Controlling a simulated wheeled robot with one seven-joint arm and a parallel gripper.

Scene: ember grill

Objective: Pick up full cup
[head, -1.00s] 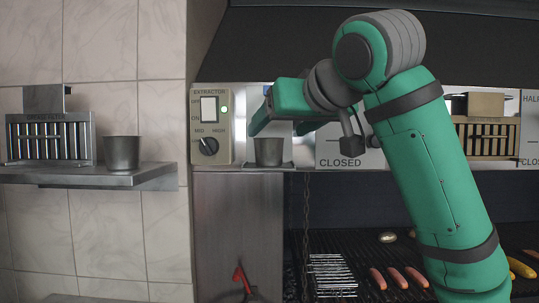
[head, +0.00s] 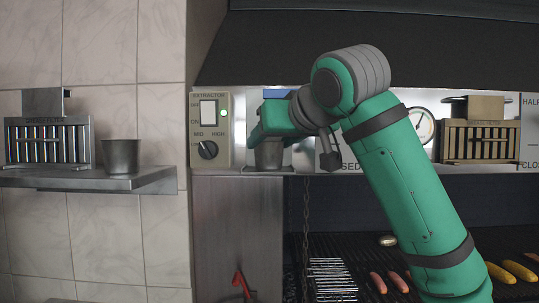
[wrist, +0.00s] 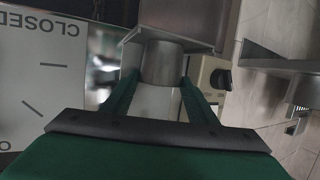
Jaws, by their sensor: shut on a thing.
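A grey metal cup (head: 268,155) is on a small ledge (head: 262,171) just right of the extractor panel. My gripper (head: 268,138) is at this cup and hides its upper part in the head view. In the wrist view the cup (wrist: 161,62) sits between the two green fingers, and my gripper (wrist: 162,82) is shut on it. The cup looks upright, and I cannot see it apart from the ledge. A second grey cup (head: 121,157) stands upright on the wall shelf (head: 130,183) at the left. The contents of both cups are hidden.
The extractor panel (head: 209,130) is close to the left of the held cup. A grease filter (head: 48,142) stands on the left shelf, another filter (head: 478,141) at the right. Sausages (head: 378,283) lie on the grill below my arm. A chain (head: 306,235) hangs nearby.

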